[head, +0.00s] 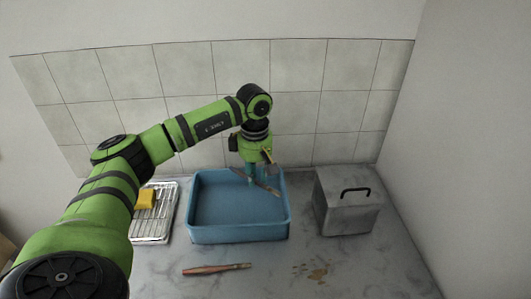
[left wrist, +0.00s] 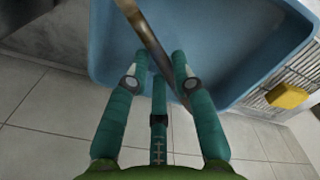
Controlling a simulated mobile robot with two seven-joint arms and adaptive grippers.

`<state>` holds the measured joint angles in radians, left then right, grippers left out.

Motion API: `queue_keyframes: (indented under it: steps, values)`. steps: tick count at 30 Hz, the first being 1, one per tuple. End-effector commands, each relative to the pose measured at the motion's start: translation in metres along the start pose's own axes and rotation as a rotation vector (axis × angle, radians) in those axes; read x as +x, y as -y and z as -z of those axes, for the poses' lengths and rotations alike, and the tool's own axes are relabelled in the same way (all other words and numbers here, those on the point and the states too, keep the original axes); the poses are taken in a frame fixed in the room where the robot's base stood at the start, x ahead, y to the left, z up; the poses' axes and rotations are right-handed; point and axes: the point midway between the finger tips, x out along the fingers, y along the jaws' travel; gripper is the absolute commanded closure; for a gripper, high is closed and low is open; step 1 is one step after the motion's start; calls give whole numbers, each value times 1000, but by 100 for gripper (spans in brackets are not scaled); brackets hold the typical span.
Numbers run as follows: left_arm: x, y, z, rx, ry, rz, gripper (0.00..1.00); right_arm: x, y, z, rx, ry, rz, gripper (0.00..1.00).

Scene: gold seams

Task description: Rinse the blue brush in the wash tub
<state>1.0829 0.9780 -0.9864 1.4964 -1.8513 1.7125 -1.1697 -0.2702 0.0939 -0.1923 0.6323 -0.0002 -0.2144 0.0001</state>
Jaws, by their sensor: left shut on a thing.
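The blue wash tub (head: 240,234) stands on the counter against the tiled wall. My left gripper (head: 257,181) points down over the tub's right rear part. It is shut on a long, thin brown-handled brush (head: 268,189), held slanting across the fingers. In the left wrist view, the brush handle (left wrist: 148,32) passes between the teal fingertips (left wrist: 161,60), with the tub floor behind it. Its blue part cannot be made out, and I cannot tell whether it touches the tub. My right gripper is in neither view.
Another brush with a reddish-brown handle (head: 216,269) lies on the counter before the tub. A wire rack (head: 153,228) with a yellow sponge (head: 147,198) stands left. A grey box with a black handle (head: 347,214) stands right. Brown stains (head: 312,271) mark the front counter.

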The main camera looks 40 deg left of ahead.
Motion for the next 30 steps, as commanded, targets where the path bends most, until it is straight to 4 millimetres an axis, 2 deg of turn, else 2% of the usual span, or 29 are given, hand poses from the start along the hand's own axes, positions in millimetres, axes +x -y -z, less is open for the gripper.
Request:
queue_keyframes:
  steps: [3,7,11,17,24,30]
  values:
    - [-1,-1,9,-63,0,3,92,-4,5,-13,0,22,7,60]
    - [4,-1,10,-71,0,3,92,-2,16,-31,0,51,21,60]
    - [12,-1,10,-69,0,3,92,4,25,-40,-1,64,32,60]
    - [31,0,9,-67,0,3,92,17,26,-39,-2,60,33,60]
    - [55,0,9,-66,-1,4,92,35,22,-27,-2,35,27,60]
    - [75,0,9,-66,0,3,92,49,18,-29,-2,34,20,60]
